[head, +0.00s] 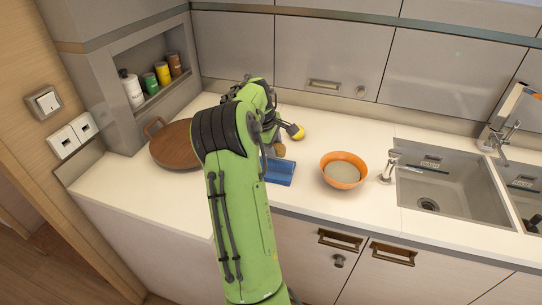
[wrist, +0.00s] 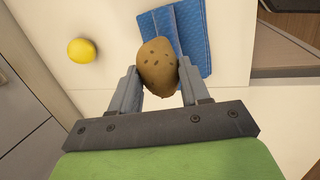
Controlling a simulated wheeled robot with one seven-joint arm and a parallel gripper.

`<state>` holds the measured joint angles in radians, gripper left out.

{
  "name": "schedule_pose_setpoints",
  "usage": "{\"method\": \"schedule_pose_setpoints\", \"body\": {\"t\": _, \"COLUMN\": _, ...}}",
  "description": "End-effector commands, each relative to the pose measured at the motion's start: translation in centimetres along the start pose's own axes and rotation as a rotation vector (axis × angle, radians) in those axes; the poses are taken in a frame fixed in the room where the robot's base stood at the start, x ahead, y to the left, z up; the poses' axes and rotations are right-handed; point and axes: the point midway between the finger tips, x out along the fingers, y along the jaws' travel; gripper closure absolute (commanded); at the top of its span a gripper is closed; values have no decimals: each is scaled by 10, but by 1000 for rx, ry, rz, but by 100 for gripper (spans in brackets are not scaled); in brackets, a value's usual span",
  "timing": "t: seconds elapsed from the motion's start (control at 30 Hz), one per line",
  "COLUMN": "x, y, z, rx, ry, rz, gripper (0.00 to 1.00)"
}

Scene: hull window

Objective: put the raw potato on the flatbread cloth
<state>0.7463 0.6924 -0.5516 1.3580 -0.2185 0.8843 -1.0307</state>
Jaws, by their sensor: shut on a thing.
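The raw potato (wrist: 157,66) is brown with dark spots. My gripper (wrist: 160,80) is shut on it, one finger at each side. In the head view the potato (head: 280,150) shows just right of my arm, above the counter. The flatbread cloth (wrist: 197,38) is blue and looks folded. In the wrist view it lies behind and right of the potato, which covers part of it. In the head view the cloth (head: 280,174) lies on the counter, its left part hidden by my arm. I cannot tell whether potato and cloth touch.
A lemon (wrist: 82,51) lies on the counter, also in the head view (head: 299,132). A round wooden board (head: 172,148) lies left. White counter between is clear.

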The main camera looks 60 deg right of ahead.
Motion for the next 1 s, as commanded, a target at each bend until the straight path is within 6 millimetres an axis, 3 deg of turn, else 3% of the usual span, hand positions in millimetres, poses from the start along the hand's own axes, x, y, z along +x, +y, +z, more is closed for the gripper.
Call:
{"method": "schedule_pose_setpoints", "body": {"t": 0.13, "x": 26, "y": -9, "z": -2, "rx": 1, "ry": -2, "rz": -2, "gripper": 100}}
{"method": "schedule_pose_setpoints", "body": {"t": 0.47, "x": 29, "y": -10, "z": -3, "rx": 2, "ry": 0, "rz": 0, "gripper": 100}}
{"method": "schedule_pose_setpoints", "body": {"t": 0.5, "x": 28, "y": -10, "z": -3, "rx": 1, "ry": 0, "rz": -1, "gripper": 48}}
{"method": "schedule_pose_setpoints", "body": {"t": 0.6, "x": 28, "y": -10, "z": -3, "rx": 2, "ry": 0, "rz": -1, "gripper": 33}}
{"method": "schedule_pose_setpoints", "body": {"t": 0.63, "x": 28, "y": -9, "z": -3, "rx": 2, "ry": 0, "rz": -1, "gripper": 28}}
{"method": "schedule_pose_setpoints", "body": {"t": 0.9, "x": 27, "y": -9, "z": -3, "rx": 2, "ry": 0, "rz": -1, "gripper": 28}}
{"method": "schedule_pose_setpoints", "body": {"t": 1.0, "x": 17, "y": -8, "z": -3, "rx": 1, "ry": 1, "rz": 1, "gripper": 28}}
